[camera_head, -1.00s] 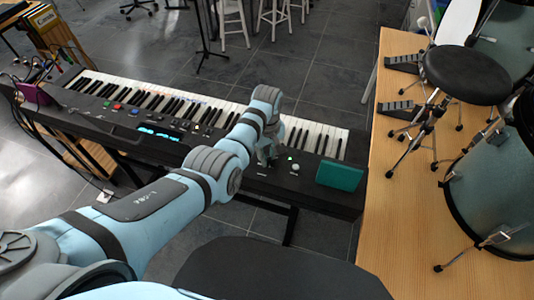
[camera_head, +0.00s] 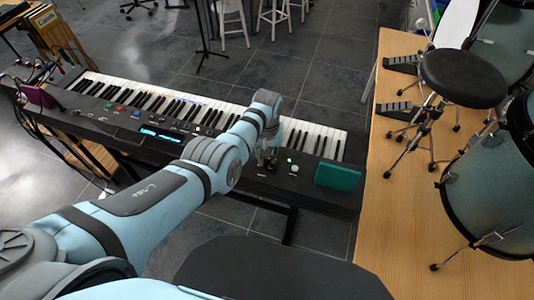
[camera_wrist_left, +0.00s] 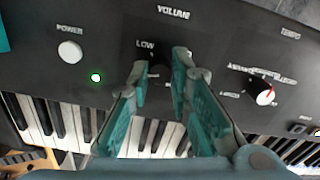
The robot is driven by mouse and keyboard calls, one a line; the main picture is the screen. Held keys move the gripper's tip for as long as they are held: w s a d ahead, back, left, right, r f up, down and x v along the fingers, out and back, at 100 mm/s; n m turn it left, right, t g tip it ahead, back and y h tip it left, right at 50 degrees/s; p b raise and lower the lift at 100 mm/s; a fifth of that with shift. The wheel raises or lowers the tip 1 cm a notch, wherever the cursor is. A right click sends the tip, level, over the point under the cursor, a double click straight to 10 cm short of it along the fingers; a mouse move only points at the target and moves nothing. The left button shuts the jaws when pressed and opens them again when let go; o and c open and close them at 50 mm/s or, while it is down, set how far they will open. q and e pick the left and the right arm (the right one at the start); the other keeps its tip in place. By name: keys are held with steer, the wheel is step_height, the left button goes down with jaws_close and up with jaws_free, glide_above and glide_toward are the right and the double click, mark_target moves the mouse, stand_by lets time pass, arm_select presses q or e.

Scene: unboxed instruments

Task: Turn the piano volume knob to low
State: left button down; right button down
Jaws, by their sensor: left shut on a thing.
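The digital piano (camera_head: 95,118) stretches across the head view with its control panel facing me. In the left wrist view its panel (camera_wrist_left: 215,50) carries the printed words VOLUME and LOW. The dark volume knob (camera_wrist_left: 160,74) is below that lettering, partly hidden by my fingers. My left gripper (camera_wrist_left: 160,66) is shut on the knob, one teal finger on each side. In the head view the left gripper (camera_head: 268,157) reaches down to the panel's right part, and the knob cannot be made out there. The knob's pointer is hard to read. My right gripper is not in view.
A white power button (camera_wrist_left: 70,51) and a lit green light (camera_wrist_left: 96,77) are left of the knob. The tempo knob (camera_wrist_left: 262,94) is to its right. A teal box (camera_head: 338,176) sits on the piano's right end. A drum kit (camera_head: 495,180) stands on a wooden platform.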

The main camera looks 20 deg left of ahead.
arm_select(q)
steer(key=m, duration=0.5)
steer(key=shift+m+p, duration=0.3)
steer(key=m, duration=0.5)
steer(key=shift+m, duration=0.4)
steer(key=c, duration=1.5)
jaws_free()
steer(key=shift+o, duration=0.2)
